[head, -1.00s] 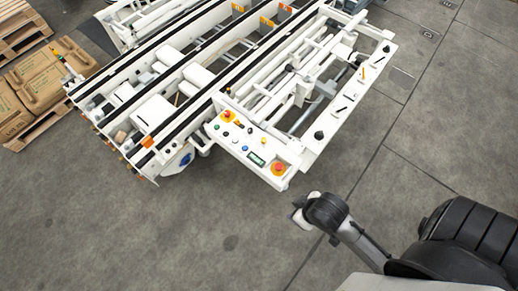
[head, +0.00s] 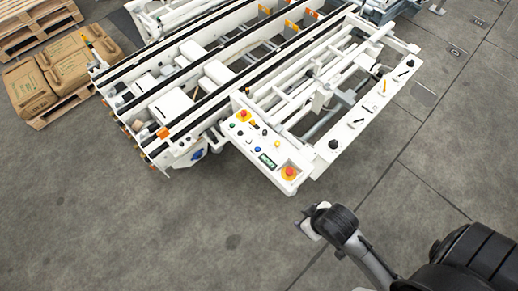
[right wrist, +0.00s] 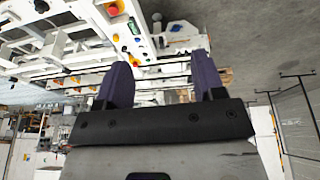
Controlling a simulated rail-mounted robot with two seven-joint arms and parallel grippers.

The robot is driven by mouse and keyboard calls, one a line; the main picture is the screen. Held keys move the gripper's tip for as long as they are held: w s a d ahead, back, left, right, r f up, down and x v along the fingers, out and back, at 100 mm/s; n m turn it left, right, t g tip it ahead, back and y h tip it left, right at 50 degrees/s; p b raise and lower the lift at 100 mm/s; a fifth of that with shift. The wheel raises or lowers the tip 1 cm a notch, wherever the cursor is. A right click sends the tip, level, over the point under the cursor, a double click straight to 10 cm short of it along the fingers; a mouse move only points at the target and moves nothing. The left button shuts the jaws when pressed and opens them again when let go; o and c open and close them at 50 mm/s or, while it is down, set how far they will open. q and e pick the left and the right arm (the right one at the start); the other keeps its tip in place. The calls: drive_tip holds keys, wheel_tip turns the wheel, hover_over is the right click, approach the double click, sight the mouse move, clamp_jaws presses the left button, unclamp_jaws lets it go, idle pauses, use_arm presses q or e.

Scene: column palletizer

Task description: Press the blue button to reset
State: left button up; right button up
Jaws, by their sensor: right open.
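The white control panel (head: 276,174) sits on the near corner of the conveyor frame in the head view. It carries a small dark display, red stop buttons on yellow bases and several small coloured buttons. One small button (head: 257,149) near the display looks blue, but it is tiny and hard to tell from the others. My right gripper (head: 308,227) is below and right of the panel, apart from it. In the right wrist view its two purple fingers (right wrist: 162,76) are spread and empty, with the panel (right wrist: 122,28) beyond them. My left gripper is not in view.
The white conveyor frame (head: 205,111) with dark rails fills the upper middle. A blue round part (head: 196,155) shows low on its near end, off the panel. The grey floor before the panel is clear.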

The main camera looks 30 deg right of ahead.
idle(0.4)
clamp_jaws()
idle(0.4)
drive_tip(key=shift+w, duration=0.1)
idle(1.1)
